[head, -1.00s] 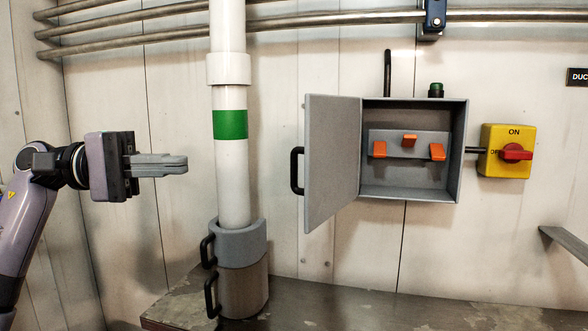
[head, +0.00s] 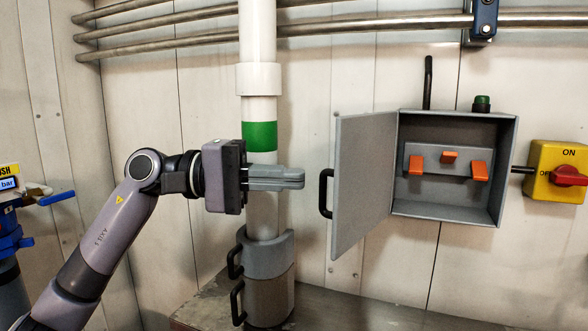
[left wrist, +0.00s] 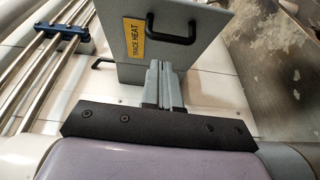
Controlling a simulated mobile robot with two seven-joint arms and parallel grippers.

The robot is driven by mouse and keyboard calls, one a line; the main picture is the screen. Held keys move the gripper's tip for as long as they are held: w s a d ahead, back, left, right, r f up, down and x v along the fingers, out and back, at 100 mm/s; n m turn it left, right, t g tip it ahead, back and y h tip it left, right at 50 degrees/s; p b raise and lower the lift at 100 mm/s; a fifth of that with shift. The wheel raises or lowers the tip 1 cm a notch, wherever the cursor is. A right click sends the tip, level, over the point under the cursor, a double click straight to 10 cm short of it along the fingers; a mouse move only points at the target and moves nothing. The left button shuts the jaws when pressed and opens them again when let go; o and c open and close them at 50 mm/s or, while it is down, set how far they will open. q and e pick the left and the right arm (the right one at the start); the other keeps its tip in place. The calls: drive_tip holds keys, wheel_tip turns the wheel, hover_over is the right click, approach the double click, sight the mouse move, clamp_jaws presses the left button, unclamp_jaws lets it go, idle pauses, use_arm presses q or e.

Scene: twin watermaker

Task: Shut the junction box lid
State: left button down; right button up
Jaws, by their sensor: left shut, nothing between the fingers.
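The grey junction box (head: 511,170) is on the wall at the right of the head view. Its lid (head: 359,180) stands open, swung out to the left, with a black handle (head: 325,193) on its outer face. Inside are orange switches (head: 449,157). My left gripper (head: 303,178) is shut and empty, a short way left of the lid handle, in front of the white pipe. In the left wrist view the lid (left wrist: 205,55) with its yellow TRACE HEAT label (left wrist: 133,39) lies ahead of the shut fingers (left wrist: 161,66). Contact with the lid cannot be told. My right gripper is not in view.
A white pipe (head: 257,75) with a green band stands behind my left gripper, in a grey collar (head: 264,255) with black handles. A yellow switch (head: 558,160) is right of the box. A metal bench (head: 350,312) runs below. A blue-handled valve (head: 57,198) is at far left.

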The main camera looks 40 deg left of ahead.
sight(356, 175)
use_arm(q)
drive_tip(key=shift+s+d+p, duration=0.15)
drive_tip(key=shift+s+d, duration=0.05)
drive_tip(key=shift+d, duration=0.4)
drive_tip(key=shift+s+d+p, duration=0.15)
drive_tip(key=shift+d, duration=0.4)
drive_tip(key=shift+s+d+f, duration=0.1)
drive_tip(key=shift+d, duration=0.1)
